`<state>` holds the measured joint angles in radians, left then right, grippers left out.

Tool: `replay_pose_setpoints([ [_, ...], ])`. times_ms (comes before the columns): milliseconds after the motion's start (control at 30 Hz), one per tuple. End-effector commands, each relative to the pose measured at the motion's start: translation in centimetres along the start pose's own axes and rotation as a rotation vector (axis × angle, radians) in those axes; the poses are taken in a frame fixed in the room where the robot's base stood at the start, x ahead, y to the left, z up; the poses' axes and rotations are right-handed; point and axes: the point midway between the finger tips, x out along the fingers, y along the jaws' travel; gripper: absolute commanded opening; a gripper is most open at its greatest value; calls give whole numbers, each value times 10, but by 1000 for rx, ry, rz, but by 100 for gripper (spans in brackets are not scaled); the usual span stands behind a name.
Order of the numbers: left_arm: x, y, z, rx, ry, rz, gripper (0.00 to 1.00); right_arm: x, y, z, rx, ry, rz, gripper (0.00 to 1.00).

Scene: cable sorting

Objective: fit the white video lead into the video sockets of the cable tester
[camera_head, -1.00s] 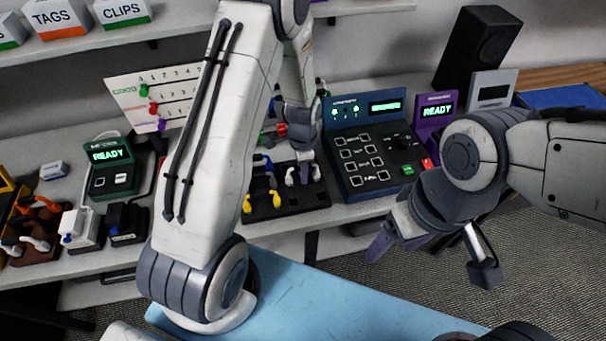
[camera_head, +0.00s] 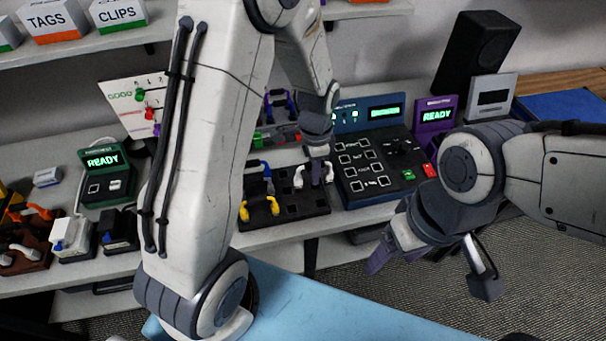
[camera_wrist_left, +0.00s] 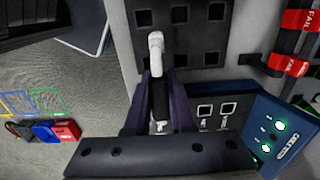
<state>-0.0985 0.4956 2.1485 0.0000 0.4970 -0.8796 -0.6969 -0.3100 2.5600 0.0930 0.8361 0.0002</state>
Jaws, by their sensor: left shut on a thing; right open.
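The white video lead (camera_wrist_left: 155,48) stands at the black rack (camera_wrist_left: 195,48) in the left wrist view. My left gripper (camera_wrist_left: 160,105) is shut on the lead, with a finger on each side. In the head view, this gripper (camera_head: 317,172) reaches down to the rack (camera_head: 290,210), between the lead's white ends (camera_head: 299,177). Whether the held end is clear of the rack is hard to tell. The dark blue cable tester (camera_head: 372,168) stands just right of the rack, with several square sockets on its face. My right gripper (camera_head: 430,268) is open and empty in front of the shelf.
Yellow and blue leads (camera_head: 262,200) occupy the rack's left part. A purple READY unit (camera_head: 435,117) stands right of the tester. A green READY unit (camera_head: 106,170) is at the left. The light-blue surface (camera_head: 310,305) in front is clear.

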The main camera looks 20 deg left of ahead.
Motion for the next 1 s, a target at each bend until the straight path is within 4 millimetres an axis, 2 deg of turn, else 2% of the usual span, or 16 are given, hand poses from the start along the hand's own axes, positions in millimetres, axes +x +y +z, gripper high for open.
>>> replay_pose_setpoints([
  [33,-6,11,-8,7,3,-4,0,6,0,0,0,0,0,73],
  [200,-26,40,-23,5,2,-2,0,12,1,1,-1,0,0,73],
  [400,-40,58,-33,1,1,-1,0,14,1,1,-1,0,0,73],
  [1000,-74,63,-35,-2,-1,0,0,-17,-1,-1,-1,0,0,73],
])
